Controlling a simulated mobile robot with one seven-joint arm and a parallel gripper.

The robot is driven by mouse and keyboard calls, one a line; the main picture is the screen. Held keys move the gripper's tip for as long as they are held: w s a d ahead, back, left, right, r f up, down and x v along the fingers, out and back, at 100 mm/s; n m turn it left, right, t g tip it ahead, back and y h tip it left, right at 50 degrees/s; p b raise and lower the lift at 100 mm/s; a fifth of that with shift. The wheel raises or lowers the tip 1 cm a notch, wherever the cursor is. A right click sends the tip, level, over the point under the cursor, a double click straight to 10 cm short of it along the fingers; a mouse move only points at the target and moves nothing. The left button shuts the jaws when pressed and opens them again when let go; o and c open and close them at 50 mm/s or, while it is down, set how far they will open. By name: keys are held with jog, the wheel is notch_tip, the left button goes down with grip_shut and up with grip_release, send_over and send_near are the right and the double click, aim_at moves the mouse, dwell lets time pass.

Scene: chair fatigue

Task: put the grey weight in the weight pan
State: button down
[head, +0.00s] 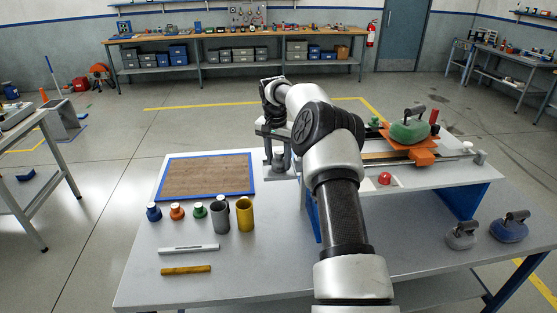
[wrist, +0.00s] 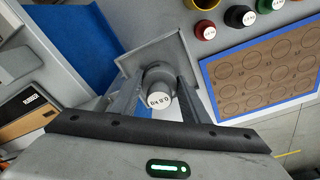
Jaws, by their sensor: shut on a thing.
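The grey weight (wrist: 159,92), with a white labelled top, is between the two fingers of my gripper (wrist: 157,98) in the wrist view. The gripper is shut on it. A square grey plate, the weight pan (wrist: 134,60), lies beneath the weight. The weight is over the plate, and I cannot tell if its underside touches it. My arm and gripper partly hide the pan there.
Blue (head: 154,211), orange (head: 177,211) and green (head: 199,210) weights stand in front of the blue-framed board (head: 207,177). A grey cylinder (head: 220,218) and a yellow cylinder (head: 246,215) stand beside them. A red button (head: 384,178) is on the rig.

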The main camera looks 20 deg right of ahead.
jog(key=shift+r, duration=0.1)
jog(key=c, duration=1)
grip_release()
